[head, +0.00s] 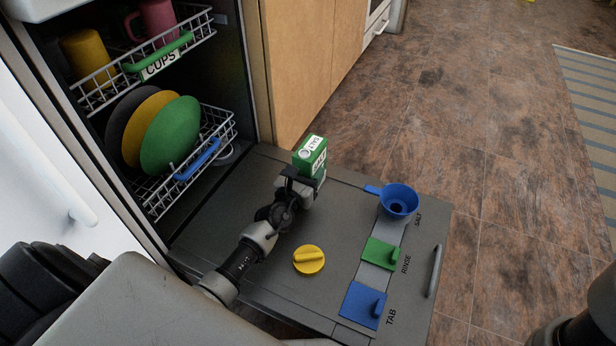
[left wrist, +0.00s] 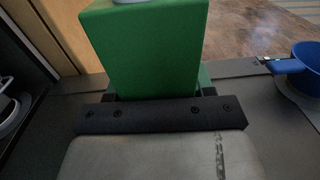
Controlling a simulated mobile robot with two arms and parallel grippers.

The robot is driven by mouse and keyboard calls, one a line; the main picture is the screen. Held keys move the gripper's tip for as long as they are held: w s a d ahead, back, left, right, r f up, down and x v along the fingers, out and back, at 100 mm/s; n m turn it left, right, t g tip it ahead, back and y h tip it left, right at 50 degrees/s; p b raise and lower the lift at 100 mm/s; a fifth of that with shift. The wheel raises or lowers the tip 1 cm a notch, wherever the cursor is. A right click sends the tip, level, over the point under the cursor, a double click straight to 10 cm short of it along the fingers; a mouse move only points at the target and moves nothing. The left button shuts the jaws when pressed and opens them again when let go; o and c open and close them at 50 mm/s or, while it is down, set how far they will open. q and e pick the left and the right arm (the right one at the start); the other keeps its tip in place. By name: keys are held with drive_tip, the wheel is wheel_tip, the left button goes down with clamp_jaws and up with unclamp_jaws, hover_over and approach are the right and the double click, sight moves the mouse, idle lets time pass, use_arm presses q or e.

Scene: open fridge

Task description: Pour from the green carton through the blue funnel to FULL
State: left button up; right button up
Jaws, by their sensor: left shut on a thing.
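The green carton (head: 311,154), labelled SALT, is upright in my left gripper (head: 302,180), above the open door panel. In the left wrist view the carton (left wrist: 146,52) fills the upper middle, directly beyond the gripper (left wrist: 152,98), which is shut on it. The blue funnel (head: 399,199) sits on the door panel at the SALT label, to the right of the carton and apart from it. The funnel also shows at the right edge of the left wrist view (left wrist: 306,66). What lies under the funnel and any FULL mark are hidden or too small to see. My right gripper is not in view.
The open door panel (head: 225,215) holds a yellow round cap (head: 309,259), a green RINSE flap (head: 380,253) and a blue TAB flap (head: 362,305). Racks with plates (head: 170,137) and cups (head: 86,54) stand at upper left. A door handle (head: 433,270) lies at the right edge.

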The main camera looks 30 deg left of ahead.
use_arm(q)
drive_tip(key=shift+r, duration=0.1)
drive_tip(key=o, duration=0.8)
drive_tip(key=shift+f, duration=0.3)
drive_tip(key=o, duration=0.5)
drive_tip(key=shift+c, duration=0.2)
